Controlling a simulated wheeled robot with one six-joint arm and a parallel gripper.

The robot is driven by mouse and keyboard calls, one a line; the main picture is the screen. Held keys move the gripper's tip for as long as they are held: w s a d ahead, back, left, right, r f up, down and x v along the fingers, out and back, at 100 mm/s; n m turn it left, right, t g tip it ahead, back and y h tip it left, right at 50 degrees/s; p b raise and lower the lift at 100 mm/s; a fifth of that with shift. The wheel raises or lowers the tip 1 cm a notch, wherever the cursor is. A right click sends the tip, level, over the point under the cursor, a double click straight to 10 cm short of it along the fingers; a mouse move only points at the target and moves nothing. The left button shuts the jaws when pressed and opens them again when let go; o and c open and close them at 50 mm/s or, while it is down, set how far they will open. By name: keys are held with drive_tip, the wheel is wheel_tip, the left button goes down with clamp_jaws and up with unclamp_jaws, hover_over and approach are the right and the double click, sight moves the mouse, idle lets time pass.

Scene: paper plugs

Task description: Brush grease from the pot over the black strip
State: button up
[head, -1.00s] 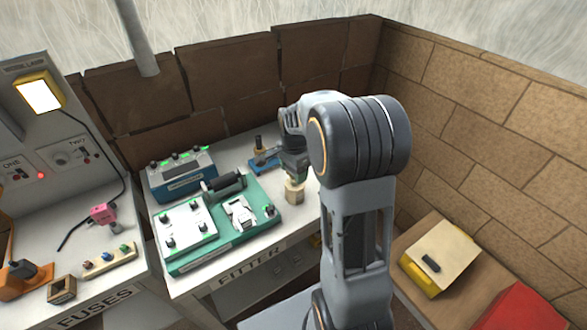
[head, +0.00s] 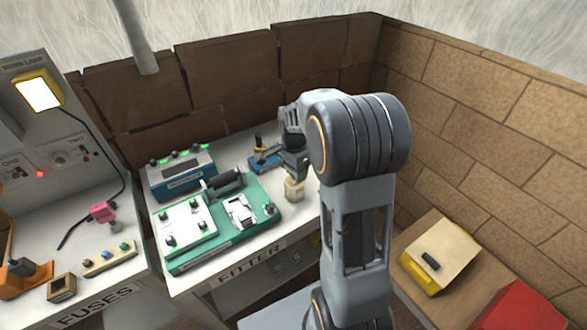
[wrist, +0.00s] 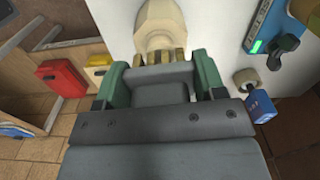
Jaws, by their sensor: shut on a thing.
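My gripper (head: 294,172) is over the right end of the FITTER bench, tilted down. Its green-sided jaws (wrist: 163,78) are shut on a cream, wood-coloured piece (wrist: 158,24) that shows beyond the fingertips in the wrist view. A cream block (head: 294,190) shows right below the gripper in the head view. I cannot tell whether this is the pot or part of a brush. Bristles and grease are not visible. A dark bar (head: 226,183) lies along the back of the teal board (head: 262,229); I cannot tell whether it is the black strip.
A blue box (head: 180,178) with green lights stands behind the teal board. A small blue stand (head: 263,163) is left of my gripper. Brick walls close the back and right. A yellow-edged box (head: 440,250) and a red box (head: 522,308) lie at the right.

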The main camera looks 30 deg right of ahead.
drive_tip(key=shift+f, duration=0.45)
idle(1.1)
drive_tip(key=shift+r, duration=0.15)
drive_tip(key=shift+r+p, duration=2.5)
drive_tip(key=shift+r, duration=0.95)
drive_tip(key=shift+f, duration=0.1)
